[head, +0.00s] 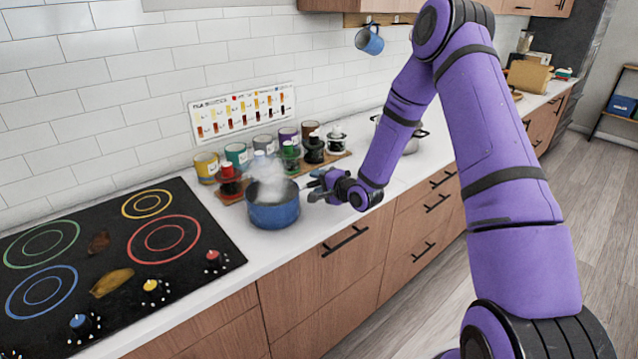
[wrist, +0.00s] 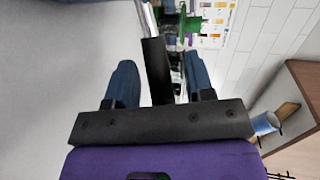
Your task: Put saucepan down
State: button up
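The blue saucepan (head: 273,214) sits upright on the white counter, just right of the black cooktop, with pale steam rising from it. My gripper (head: 318,187) is at the saucepan's right side. In the wrist view, the saucepan's black handle (wrist: 157,72) runs between the two blue fingers of my gripper (wrist: 160,80). The fingers are spread wide, with a visible gap between the handle and the right finger. Most of the saucepan's body is outside the wrist view.
The cooktop (head: 120,255) has coloured rings and knobs. Several spice jars and canisters (head: 290,157) stand on a board behind the saucepan. A metal pot (head: 412,142) stands further right, partly behind my arm. A blue mug (head: 369,41) hangs above. Bare counter (head: 215,285) lies in front.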

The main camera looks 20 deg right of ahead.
jog(key=shift+r, duration=0.15)
jog(key=v, duration=1.2)
jog(key=s+r+n+g+h, duration=0.2)
jog(key=s+r+n+h, duration=0.15)
jog(key=r, duration=0.55)
jog(key=s+r+n+g+h, duration=0.3)
jog(key=s+r+n, duration=0.15)
jog(key=r, duration=0.55)
jog(key=s+a+r+n+g, duration=0.1)
jog(key=s+r, duration=0.2)
jog(key=s, duration=0.5)
jog(key=s+a+r+n+g, duration=0.1)
jog(key=s+a+r+n, duration=0.1)
jog(key=s, duration=0.6)
jog(key=s+a+r+n+g, duration=0.1)
jog(key=s+r, duration=0.3)
jog(key=s, duration=0.5)
jog(key=shift+a+r+n+g+y, duration=0.35)
jog(key=shift+a+n+g+y, duration=0.05)
jog(key=shift+a+n+y, duration=0.1)
